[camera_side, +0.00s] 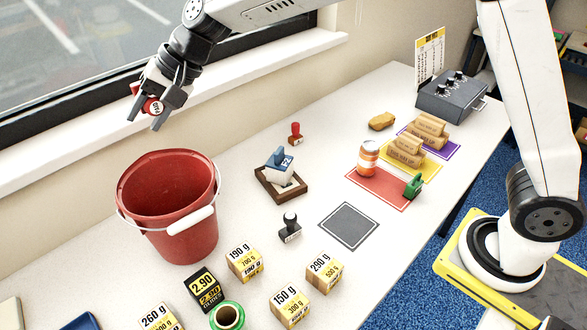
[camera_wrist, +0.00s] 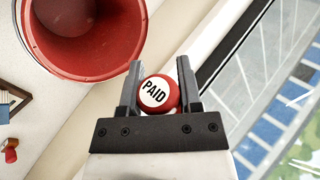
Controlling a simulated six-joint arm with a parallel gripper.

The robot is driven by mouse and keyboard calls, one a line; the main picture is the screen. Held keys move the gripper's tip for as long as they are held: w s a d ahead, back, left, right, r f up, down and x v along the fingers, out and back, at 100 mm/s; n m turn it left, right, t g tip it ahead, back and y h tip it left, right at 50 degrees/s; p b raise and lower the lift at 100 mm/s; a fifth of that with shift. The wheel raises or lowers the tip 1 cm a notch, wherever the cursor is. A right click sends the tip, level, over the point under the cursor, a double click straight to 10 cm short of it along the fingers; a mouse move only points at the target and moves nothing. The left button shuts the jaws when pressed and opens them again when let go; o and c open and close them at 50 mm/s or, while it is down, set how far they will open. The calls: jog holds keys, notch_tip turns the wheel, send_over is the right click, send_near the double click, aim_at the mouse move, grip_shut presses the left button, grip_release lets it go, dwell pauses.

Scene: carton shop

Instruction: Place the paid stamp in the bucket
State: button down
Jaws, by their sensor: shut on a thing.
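The paid stamp (camera_side: 153,106) has a red round top with a white PAID label. My gripper (camera_side: 146,120) is shut on it and holds it in the air above and behind the bucket, near the window sill. The red bucket (camera_side: 196,232) stands upright on the table with its white-gripped handle at the front. Its visible inside looks empty. In the wrist view the paid stamp (camera_wrist: 157,93) sits between both fingers, with the bucket (camera_wrist: 128,52) at the upper left, apart from it. The stamp's lower part is hidden there.
A red-handled stamp (camera_side: 295,135), a blue stamp on a wooden tray (camera_side: 281,193) and a black stamp (camera_side: 290,228) stand right of the bucket. Several weight-marked cubes (camera_side: 245,264) lie in front. The window sill (camera_side: 250,70) runs along the back.

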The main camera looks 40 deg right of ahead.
jog(key=shift+n+y, duration=0.3)
jog(key=shift+n, duration=0.3)
jog(key=shift+a+f, duration=0.3)
jog(key=shift+f, duration=0.5)
jog(key=shift+a+f, duration=0.25)
jog(key=shift+f, duration=0.6)
jog(key=shift+a+f, duration=0.3)
jog(key=shift+f, duration=0.5)
jog(key=shift+f, duration=0.15)
notch_tip(320, 180, down, 11)
jog(key=shift+c, duration=1)
grip_release()
